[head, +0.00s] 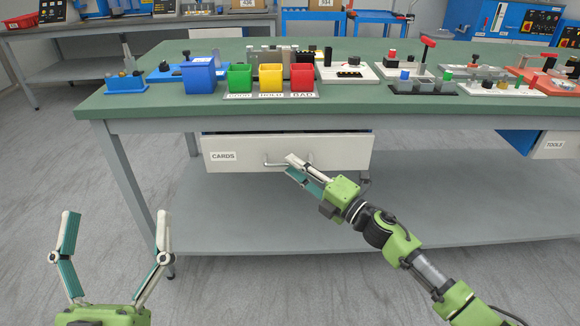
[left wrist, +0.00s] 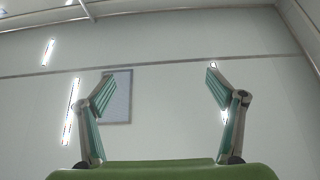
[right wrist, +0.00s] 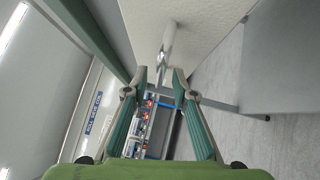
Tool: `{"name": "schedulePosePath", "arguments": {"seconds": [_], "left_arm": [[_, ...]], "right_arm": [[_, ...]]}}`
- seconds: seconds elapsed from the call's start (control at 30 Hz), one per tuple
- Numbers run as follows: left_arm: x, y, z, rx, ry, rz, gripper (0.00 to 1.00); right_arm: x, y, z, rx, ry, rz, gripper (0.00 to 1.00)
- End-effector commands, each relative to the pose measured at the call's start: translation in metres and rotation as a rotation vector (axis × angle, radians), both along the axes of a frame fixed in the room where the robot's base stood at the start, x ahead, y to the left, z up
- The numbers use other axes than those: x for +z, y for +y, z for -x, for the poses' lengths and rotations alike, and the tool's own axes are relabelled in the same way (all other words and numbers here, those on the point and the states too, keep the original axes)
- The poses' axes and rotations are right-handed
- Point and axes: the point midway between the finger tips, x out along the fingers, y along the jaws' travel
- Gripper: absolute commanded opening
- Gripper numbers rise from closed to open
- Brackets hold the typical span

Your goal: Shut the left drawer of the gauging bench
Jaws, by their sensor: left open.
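The left drawer (head: 235,153) of the gauging bench (head: 420,113) has a pale front marked CARDS. It stands out a little from under the green top, with a dark gap above its front. Its metal handle (head: 268,161) is partly hidden by my right gripper (head: 290,166). My right fingers are close together at the handle; in the right wrist view the handle (right wrist: 168,42) runs between or just beyond the fingertips, and I cannot tell whether they clamp it. My left gripper (head: 115,228) is open and empty, upright in front of the bench at the left.
Blue, green, yellow and red bins (head: 271,78) and several fixtures stand on the bench top. A second drawer (head: 553,146) marked TOOLS is at the right. A grey lower shelf (head: 300,215) lies beneath. The floor in front at the left is clear.

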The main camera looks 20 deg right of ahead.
Motion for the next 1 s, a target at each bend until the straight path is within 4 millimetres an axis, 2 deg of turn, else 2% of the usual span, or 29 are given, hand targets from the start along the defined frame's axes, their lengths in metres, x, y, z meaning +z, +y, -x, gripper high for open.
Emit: {"name": "schedulePosePath", "arguments": {"seconds": [0.2,0.53,0.63,0.87,1.0], "left_arm": [[0.009,0.001,0.007,-0.003,-0.056,0.017,0.85],[0.011,0.001,0.008,-0.004,-0.064,0.019,0.85],[0.011,0.001,0.008,-0.004,-0.064,0.019,0.85],[0.011,0.001,0.008,-0.002,-0.064,0.018,0.85],[0.011,0.001,0.01,-0.003,-0.072,0.021,0.85]], "right_arm": [[0.002,0.01,-0.016,0.0,0.0,-0.001,0.25],[0.003,0.011,-0.018,0.0,0.001,0.0,0.25],[0.003,0.011,-0.018,0.0,0.001,0.0,0.0],[0.002,0.01,-0.019,0.0,0.001,0.0,0.0],[0.003,0.008,-0.027,-0.002,-0.001,0.0,0.0]]}}
